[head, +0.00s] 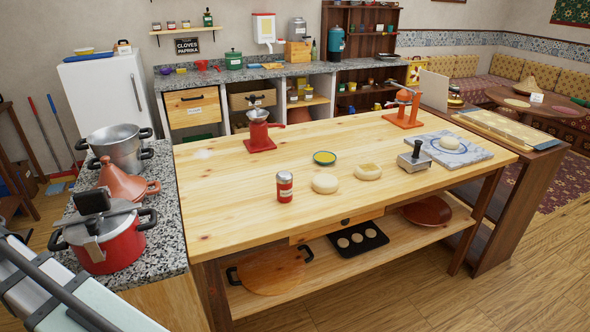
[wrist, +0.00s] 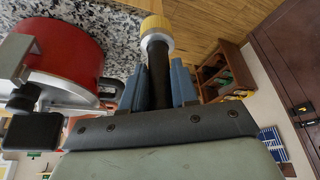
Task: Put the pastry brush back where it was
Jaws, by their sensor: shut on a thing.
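The pastry brush (wrist: 155,30) shows in the wrist view, with a black handle, a silver collar and a yellow end. My gripper (wrist: 157,82) has its blue fingers shut on the black handle, one on each side. The yellow end points away from the gripper, over the speckled counter and wooden surface behind. The red pot (wrist: 72,50) is just left of the gripper in the wrist view. Neither the brush nor the gripper can be made out in the head view. No marked resting spot for the brush can be made out.
The red pot (head: 110,246), a tagine (head: 122,184) and a steel pot (head: 118,148) crowd the granite counter (head: 165,245). The wooden table (head: 225,210) holds a red grinder (head: 259,132), a shaker (head: 285,187), a yellow bowl (head: 325,158) and dough (head: 325,184). Its front left is clear.

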